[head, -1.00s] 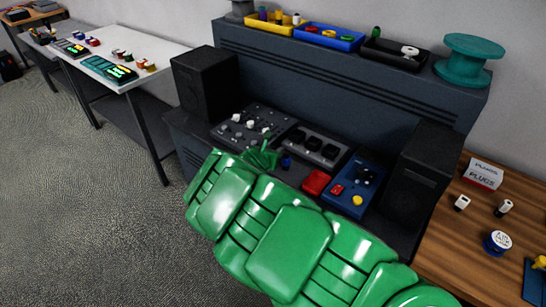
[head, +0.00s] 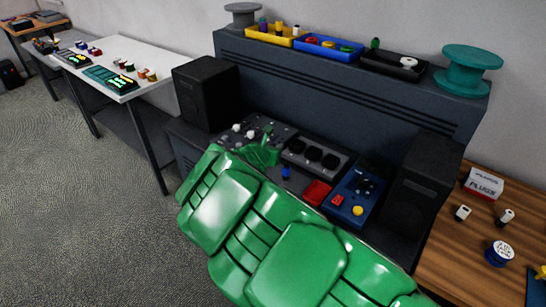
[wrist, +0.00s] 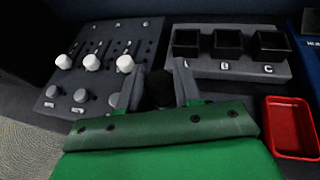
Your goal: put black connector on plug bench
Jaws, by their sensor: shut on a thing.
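In the wrist view my gripper (wrist: 158,86) is shut on a black connector (wrist: 159,90), with one grey finger on each side of it. The connector is dark, and its lower end is hidden by the green gripper body. It is over the gap between the grey panel with white knobs and the block marked A, B, C. In the head view my green arm hides the connector. The plug bench (head: 455,249) is the wooden table at the right, far from my gripper. It carries a PLUGS sign (head: 484,184) and two white-topped plugs (head: 462,213).
The knob panel (wrist: 100,65) and three-socket block (wrist: 229,66) lie beside my gripper. A red tray (wrist: 291,128) is at right. A black speaker (head: 419,190) stands between the console and the plug bench. The bench also holds a blue-and-white round item (head: 499,253).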

